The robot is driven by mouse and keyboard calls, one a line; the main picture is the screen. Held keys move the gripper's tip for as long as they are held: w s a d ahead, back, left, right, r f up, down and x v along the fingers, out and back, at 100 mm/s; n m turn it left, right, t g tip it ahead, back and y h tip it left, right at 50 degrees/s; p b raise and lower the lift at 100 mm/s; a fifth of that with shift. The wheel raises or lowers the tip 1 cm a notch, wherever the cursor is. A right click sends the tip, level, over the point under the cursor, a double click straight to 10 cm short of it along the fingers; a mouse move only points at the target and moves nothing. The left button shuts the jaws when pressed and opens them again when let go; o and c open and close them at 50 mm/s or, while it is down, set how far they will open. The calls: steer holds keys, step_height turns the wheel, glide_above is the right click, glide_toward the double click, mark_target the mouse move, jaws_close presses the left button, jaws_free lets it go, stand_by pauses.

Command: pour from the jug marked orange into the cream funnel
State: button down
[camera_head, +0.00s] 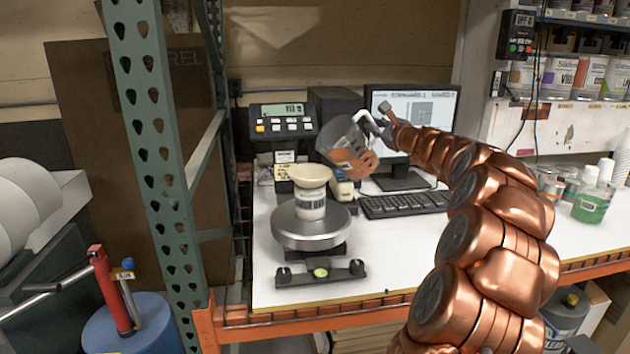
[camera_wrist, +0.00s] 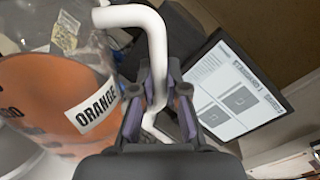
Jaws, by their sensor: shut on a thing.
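The clear jug (camera_head: 346,146) with orange liquid is held up in the air, tilted to the left, above and right of the cream funnel. In the wrist view the jug (camera_wrist: 50,100) shows its ORANGE label and white handle (camera_wrist: 152,45). My gripper (camera_wrist: 158,95) is shut on that handle; in the head view my gripper (camera_head: 384,122) is at the jug's right side. The cream funnel (camera_head: 309,175) sits in a white labelled bottle (camera_head: 310,203) standing on the round scale pan (camera_head: 311,228). No stream of liquid is visible between jug and funnel.
A scale display (camera_head: 284,121) stands behind the funnel. A monitor (camera_head: 412,105) and a keyboard (camera_head: 405,204) are behind and right of the scale. A green rack post (camera_head: 158,140) rises at left. A cup of green liquid (camera_head: 591,204) stands at far right.

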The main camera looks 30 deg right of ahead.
steer(key=shift+d+r+m+p, duration=0.1)
steer(key=shift+d+m+p, duration=0.05)
steer(key=shift+m+p, duration=0.15)
steer(key=shift+s+d+f+m+p, duration=0.1)
steer(key=shift+d+f+m+p, duration=0.35)
steer(key=shift+f, duration=0.2)
steer(key=shift+s+d+f+m+p, duration=0.1)
steer(key=shift+d+f+m+p, duration=0.3)
steer(key=shift+f, duration=0.25)
steer(key=shift+d+f+m+p, duration=1.65)
steer(key=shift+f+m+p, duration=1)
steer(key=shift+f, duration=3.4)
step_height(320, 180, up, 5)
steer(key=shift+s+f+p, duration=0.1)
steer(key=shift+s+p, duration=0.05)
steer(key=shift+p, duration=1.05)
